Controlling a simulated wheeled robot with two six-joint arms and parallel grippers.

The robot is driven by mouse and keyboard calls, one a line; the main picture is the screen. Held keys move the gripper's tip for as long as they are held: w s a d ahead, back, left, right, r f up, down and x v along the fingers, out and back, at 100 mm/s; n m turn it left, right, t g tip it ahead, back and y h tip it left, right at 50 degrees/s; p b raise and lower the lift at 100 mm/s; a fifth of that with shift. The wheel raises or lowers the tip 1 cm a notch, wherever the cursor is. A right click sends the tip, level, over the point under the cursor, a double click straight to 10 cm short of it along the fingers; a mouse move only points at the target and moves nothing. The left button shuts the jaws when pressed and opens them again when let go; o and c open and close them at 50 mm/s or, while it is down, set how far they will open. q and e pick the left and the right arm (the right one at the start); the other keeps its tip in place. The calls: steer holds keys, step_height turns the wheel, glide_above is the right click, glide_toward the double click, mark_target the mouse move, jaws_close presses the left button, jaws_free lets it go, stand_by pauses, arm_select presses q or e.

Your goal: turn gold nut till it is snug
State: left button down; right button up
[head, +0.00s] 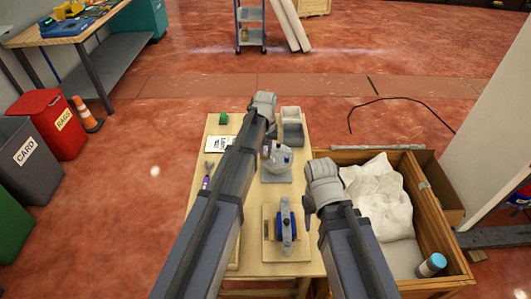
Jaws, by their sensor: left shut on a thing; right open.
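The gold nut does not show clearly; at this size I cannot pick it out. A light grey rounded part (279,158) stands on a grey base in the middle of the table. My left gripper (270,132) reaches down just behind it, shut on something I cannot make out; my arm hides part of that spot. A blue and grey device (286,222) stands on a wooden plate near the table's front. My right gripper (308,222) hangs open and empty just to the right of the device.
The wooden table (215,128) also holds grey bins (292,132), a green block (223,118), a white sheet (219,143) and a purple-handled tool (206,182). A wooden crate (425,200) with a white sack (378,192) adjoins the table's right side.

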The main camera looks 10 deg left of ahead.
mark_target(266, 156)
arm_select(q)
steer(key=c, duration=0.8)
jaws_free()
steer(key=shift+r, duration=0.15)
step_height(266, 156, up, 8)
steer(key=p, duration=0.8)
steer(key=shift+f, duration=0.2)
steer(key=shift+f, duration=0.1)
